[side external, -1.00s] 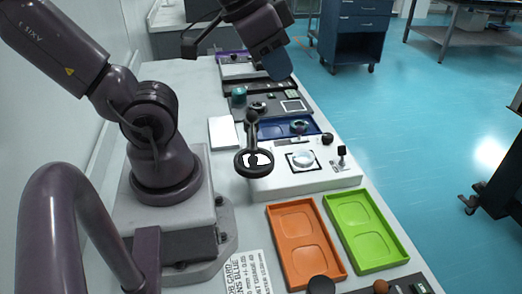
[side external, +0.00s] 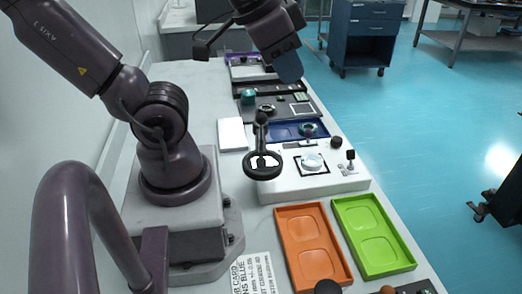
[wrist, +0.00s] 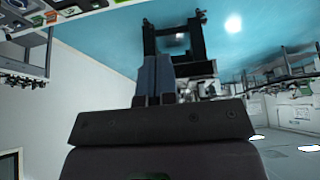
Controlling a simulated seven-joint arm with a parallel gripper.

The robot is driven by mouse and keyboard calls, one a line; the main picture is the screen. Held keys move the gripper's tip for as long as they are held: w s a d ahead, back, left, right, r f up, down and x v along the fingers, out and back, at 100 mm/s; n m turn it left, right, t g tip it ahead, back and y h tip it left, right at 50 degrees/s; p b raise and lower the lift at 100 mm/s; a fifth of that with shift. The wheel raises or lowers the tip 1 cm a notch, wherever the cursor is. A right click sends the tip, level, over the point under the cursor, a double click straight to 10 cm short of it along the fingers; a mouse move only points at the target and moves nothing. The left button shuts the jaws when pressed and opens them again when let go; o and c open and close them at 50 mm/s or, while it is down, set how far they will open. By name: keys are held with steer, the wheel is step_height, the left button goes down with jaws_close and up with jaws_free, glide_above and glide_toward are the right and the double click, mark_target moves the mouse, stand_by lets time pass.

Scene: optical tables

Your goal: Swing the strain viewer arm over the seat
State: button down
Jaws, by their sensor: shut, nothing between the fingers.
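The strain viewer arm is a dark arm with a black ring (side external: 262,166) at its near end. It reaches back to a post by the rear left of a white block (side external: 285,188). The ring hangs at the block's left edge, to the left of the seat. What looks like the seat is a white round piece in a dark square outline (side external: 312,162) on the block's top. My gripper (side external: 288,70) is raised above and behind the viewer arm, apart from it. Its blue fingers are together and empty, as the wrist view (wrist: 154,78) also shows.
An orange tray (side external: 310,250) and a green tray (side external: 373,236) lie in front of the block. A small black-topped post (side external: 350,158) and a dark knob (side external: 308,142) stand on the block. A blue tray (side external: 283,130) lies behind it. A white pad (side external: 232,134) lies left.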

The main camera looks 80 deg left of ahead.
steer(key=c, duration=1.6)
jaws_free()
steer(key=o, duration=0.4)
steer(key=shift+w+d+f, duration=0.1)
steer(key=shift+d+f, duration=0.05)
steer(key=shift+f, duration=0.25)
steer(key=o, duration=0.4)
steer(key=f+g, duration=0.1)
steer(key=f, duration=0.1)
steer(key=w+f+m+g, duration=0.1)
steer(key=f+g, duration=0.1)
steer(key=w+f+g, duration=0.1)
steer(key=f+g, duration=0.1)
steer(key=f, duration=0.1)
steer(key=shift+w+d+y, duration=0.15)
steer(key=shift+y, duration=0.15)
steer(key=m+g+y, duration=0.8)
steer(key=g+y, duration=0.3)
steer(key=y, duration=0.3)
glide_above(258, 136)
steer(key=f, duration=1.1)
steer(key=shift+s+f, duration=0.1)
steer(key=shift+s, duration=0.15)
